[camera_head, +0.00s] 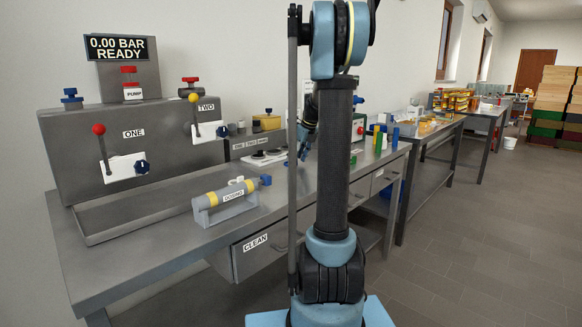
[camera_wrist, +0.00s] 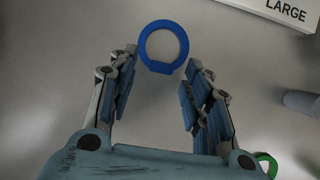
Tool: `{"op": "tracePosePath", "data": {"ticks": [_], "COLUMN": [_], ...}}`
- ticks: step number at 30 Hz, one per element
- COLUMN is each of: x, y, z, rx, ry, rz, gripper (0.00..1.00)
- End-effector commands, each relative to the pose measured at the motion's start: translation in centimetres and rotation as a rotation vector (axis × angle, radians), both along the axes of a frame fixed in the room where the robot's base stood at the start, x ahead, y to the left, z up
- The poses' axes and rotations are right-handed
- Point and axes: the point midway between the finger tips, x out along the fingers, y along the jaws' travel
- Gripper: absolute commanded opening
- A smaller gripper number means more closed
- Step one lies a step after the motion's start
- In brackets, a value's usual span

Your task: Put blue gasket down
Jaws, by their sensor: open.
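In the wrist view the blue gasket (camera_wrist: 148,46), a flat ring with a small tab, lies on the grey metal surface just beyond my fingertips. In the head view my gripper (camera_head: 304,140) is partly hidden behind my arm over the bench, and the gasket cannot be made out there.
A white box marked LARGE (camera_wrist: 280,10) is at the top right of the wrist view. A grey cylinder (camera_wrist: 301,103) and a green ring (camera_wrist: 266,163) are at the right. In the head view, the DOSING cylinder (camera_head: 226,197) sits on the bench (camera_head: 160,255), left of my arm.

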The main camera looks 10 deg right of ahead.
Motion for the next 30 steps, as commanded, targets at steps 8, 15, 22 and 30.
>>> {"op": "tracePosePath", "data": {"ticks": [8, 15, 22, 30], "x": [0.26, 0.26, 0.26, 0.25], "y": [0.23, 0.24, 0.26, 0.27], "z": [-0.92, -0.90, -0.90, -0.13], "rx": [0.000, 0.000, 0.000, 0.000], "ry": [0.000, 0.000, 0.000, 0.000], "rz": [0.000, 0.000, 0.000, 0.000], "gripper": [0.45, 0.11, 0.02, 0.02]}}
